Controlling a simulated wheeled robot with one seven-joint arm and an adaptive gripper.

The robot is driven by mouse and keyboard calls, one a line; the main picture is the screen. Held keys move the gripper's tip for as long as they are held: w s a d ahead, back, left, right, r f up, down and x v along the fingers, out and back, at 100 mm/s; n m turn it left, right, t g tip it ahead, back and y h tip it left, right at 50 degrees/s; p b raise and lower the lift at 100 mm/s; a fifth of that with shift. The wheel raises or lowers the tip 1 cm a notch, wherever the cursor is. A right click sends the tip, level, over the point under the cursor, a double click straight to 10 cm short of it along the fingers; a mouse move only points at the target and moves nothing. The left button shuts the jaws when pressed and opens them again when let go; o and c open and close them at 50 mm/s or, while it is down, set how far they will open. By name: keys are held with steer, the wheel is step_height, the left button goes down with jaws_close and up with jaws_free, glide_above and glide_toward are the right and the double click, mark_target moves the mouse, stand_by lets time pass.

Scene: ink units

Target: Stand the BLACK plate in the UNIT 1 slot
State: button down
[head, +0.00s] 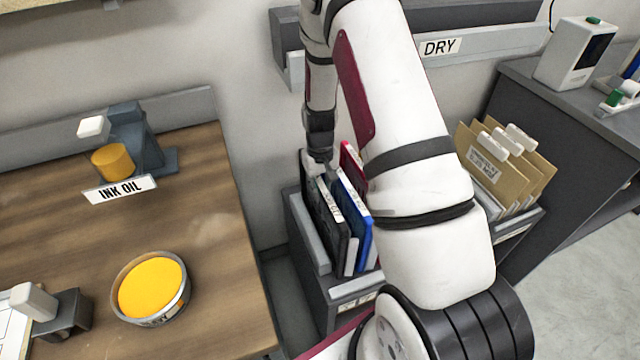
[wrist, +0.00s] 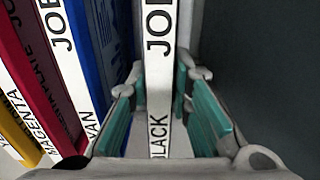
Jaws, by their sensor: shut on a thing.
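The black plate (head: 322,212) stands upright in a grey rack (head: 310,235), at the left of the other plates. Its white labelled edge (wrist: 158,75) shows in the wrist view, with "LACK" readable. My gripper (head: 319,157) is over its upper far end in the head view. In the wrist view my gripper (wrist: 162,95) has its teal pads on either side of that edge, shut on the plate. My arm hides part of the rack. I see no slot marked UNIT 1.
A blue plate (head: 355,215) and a red plate (head: 350,160) stand close beside the black one; the wrist view adds a yellow plate (wrist: 12,125). A wooden bench (head: 215,260) with a yellow ink tin (head: 152,287) is left. A folder holder (head: 500,170) is right.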

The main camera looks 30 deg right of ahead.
steer(key=shift+f, duration=0.65)
stand_by(0.6)
steer(key=c, duration=1.4)
jaws_free()
steer(key=shift+o, duration=0.2)
step_height(320, 180, up, 12)
steer(key=shift+a, duration=0.15)
step_height(320, 180, up, 5)
steer(key=shift+p, duration=1)
